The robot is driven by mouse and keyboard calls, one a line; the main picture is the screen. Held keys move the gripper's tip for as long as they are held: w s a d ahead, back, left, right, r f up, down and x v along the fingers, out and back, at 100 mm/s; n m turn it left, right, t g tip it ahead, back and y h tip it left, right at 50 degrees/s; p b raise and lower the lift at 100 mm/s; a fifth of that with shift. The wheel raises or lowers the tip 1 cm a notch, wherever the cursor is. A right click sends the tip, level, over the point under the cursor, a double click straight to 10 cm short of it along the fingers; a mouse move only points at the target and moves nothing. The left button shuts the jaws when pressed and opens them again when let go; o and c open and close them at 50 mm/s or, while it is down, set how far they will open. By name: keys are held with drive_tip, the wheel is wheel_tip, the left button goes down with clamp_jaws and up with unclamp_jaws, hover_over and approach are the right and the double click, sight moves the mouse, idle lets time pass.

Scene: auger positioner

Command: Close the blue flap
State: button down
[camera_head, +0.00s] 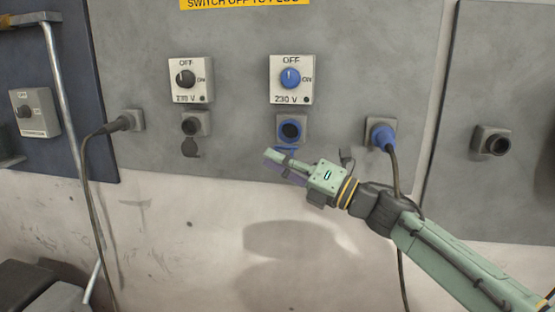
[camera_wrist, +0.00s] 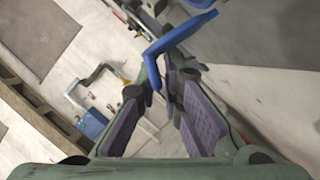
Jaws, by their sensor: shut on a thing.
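The blue socket (camera_head: 291,130) is on the grey wall panel, below the 230 V switch, and its round opening faces out uncovered. The blue flap (camera_head: 287,149) hangs open at its lower edge, partly hidden by my fingers. In the wrist view the flap (camera_wrist: 172,42) shows as a bent blue piece, its lower end between my fingertips. My gripper (camera_head: 274,158) comes in from the lower right, just below the socket. In the wrist view my gripper (camera_wrist: 162,86) is shut on the flap's end with its purple-padded fingers.
A blue plug (camera_head: 382,136) with a hanging cable is right of the socket, close to my arm. A grey socket with open flap (camera_head: 193,127) is to the left. The 230 V switch (camera_head: 291,79) is above. The wall below is clear.

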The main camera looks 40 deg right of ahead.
sight(284, 123)
drive_tip(key=shift+d+r, duration=0.1)
drive_tip(key=shift+r, duration=0.2)
idle(0.4)
drive_tip(key=shift+r, duration=0.1)
wheel_tip(284, 123, up, 2)
drive_tip(key=m+h+p, duration=0.2)
drive_tip(key=m, duration=0.2)
drive_tip(key=shift+r, duration=0.1)
drive_tip(key=m+p, duration=0.1)
drive_tip(key=p, duration=0.1)
drive_tip(key=r+m+g+p, duration=0.1)
drive_tip(key=m+p, duration=0.1)
drive_tip(key=d+r+m+h+p, duration=0.1)
drive_tip(key=p, duration=0.1)
drive_tip(key=shift+w+r+m+g, duration=0.25)
drive_tip(key=shift+w+m+g, duration=0.1)
drive_tip(key=shift+m+g, duration=0.05)
drive_tip(key=m+p, duration=0.1)
drive_tip(key=p, duration=0.1)
drive_tip(key=r+m+g+p, duration=0.1)
drive_tip(key=m+p, duration=0.1)
drive_tip(key=shift+w+d, duration=0.4)
drive_tip(key=shift+w+d+m+g+p, duration=0.3)
drive_tip(key=shift+m+g+p, duration=0.2)
drive_tip(key=shift+m, duration=0.3)
drive_tip(key=shift+w+d+m+g+p, duration=0.15)
drive_tip(key=shift+d+m+g+p, duration=0.3)
drive_tip(key=shift+m, duration=0.35)
drive_tip(key=c, duration=1.8)
unclamp_jaws()
